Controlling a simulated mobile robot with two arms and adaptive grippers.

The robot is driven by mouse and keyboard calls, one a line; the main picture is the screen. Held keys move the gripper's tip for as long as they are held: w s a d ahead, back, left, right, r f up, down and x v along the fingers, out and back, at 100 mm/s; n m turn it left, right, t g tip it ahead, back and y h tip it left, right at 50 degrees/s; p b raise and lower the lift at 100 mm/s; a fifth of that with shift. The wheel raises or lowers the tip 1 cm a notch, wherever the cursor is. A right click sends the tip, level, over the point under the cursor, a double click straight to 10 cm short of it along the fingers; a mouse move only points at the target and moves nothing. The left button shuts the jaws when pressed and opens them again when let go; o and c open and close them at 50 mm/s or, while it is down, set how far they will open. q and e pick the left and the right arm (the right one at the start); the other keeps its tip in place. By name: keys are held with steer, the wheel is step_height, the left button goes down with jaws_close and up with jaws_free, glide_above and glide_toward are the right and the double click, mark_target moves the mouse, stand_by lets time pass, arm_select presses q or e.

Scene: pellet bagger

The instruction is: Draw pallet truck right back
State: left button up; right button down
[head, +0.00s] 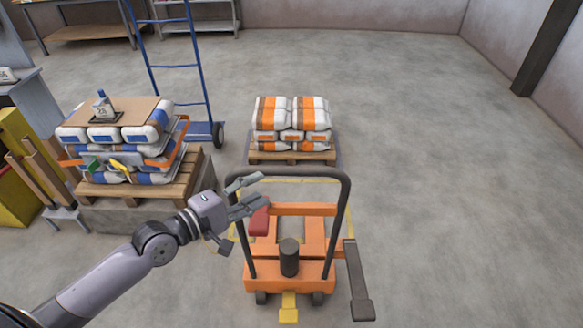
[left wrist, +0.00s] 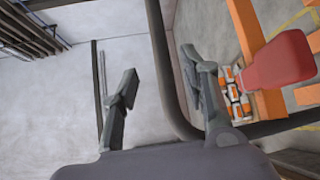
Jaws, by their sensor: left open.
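The pallet truck (head: 289,270) is orange and stands upright in the lower middle of the head view. Its dark looped handle (head: 345,200) rises toward me and also shows in the left wrist view (left wrist: 158,45). A red part (head: 259,222) sits inside the loop at the left; it is large in the left wrist view (left wrist: 278,62). My left gripper (head: 252,192) is open at the loop's upper left. In the left wrist view the handle bar runs between its two fingers (left wrist: 160,75); contact cannot be told. My right gripper is out of view.
Orange and white bags (head: 291,115) lie on a wooden pallet (head: 293,157) beyond the truck. Blue and white bags (head: 148,135) are stacked on a pallet at left, near a blue hand truck (head: 180,67). A dark bar (head: 352,262) stands right of the truck. Floor at right is clear.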

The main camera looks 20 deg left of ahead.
mark_target(284, 174)
arm_select(q)
steer(key=p+x, duration=0.1)
steer(key=x, duration=1)
steer(key=shift+w+d, duration=0.15)
steer(key=shift+w, duration=0.2)
steer(key=shift+c, duration=0.5)
jaws_close()
